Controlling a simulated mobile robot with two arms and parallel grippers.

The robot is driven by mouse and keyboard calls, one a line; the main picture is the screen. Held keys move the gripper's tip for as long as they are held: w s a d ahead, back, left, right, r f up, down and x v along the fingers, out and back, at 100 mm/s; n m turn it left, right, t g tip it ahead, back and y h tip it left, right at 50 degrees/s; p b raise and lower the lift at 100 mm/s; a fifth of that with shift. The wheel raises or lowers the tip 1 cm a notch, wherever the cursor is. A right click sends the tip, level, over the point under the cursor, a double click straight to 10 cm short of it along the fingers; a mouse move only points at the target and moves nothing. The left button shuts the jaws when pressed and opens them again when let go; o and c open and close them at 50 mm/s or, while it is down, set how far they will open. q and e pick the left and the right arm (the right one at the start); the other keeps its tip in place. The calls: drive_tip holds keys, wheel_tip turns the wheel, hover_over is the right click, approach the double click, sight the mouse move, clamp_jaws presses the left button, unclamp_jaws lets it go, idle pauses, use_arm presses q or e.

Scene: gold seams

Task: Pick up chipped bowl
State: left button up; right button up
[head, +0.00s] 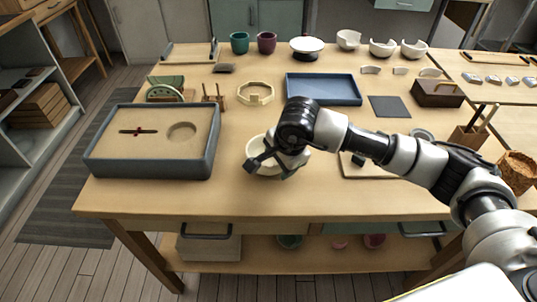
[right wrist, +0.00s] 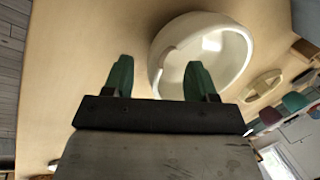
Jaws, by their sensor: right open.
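A cream-white bowl (head: 256,147) stands on the near part of the wooden table, partly hidden behind my right gripper (head: 268,161). In the right wrist view the bowl (right wrist: 220,68) lies ahead and a little to the right, and its rim has a step-like notch on the left side. My left gripper is not in view.
A blue-grey sand tray (head: 150,172) stands left of the bowl. A blue tray (head: 322,88), an octagonal wooden ring (head: 254,94) and a dark mat (head: 390,107) lie behind. Table in front is clear.

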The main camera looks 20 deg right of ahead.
drive_tip(key=shift+w+f, duration=0.2)
drive_tip(key=shift+f, duration=0.5)
drive_tip(key=c, duration=0.9)
drive_tip(key=shift+r, duration=0.15)
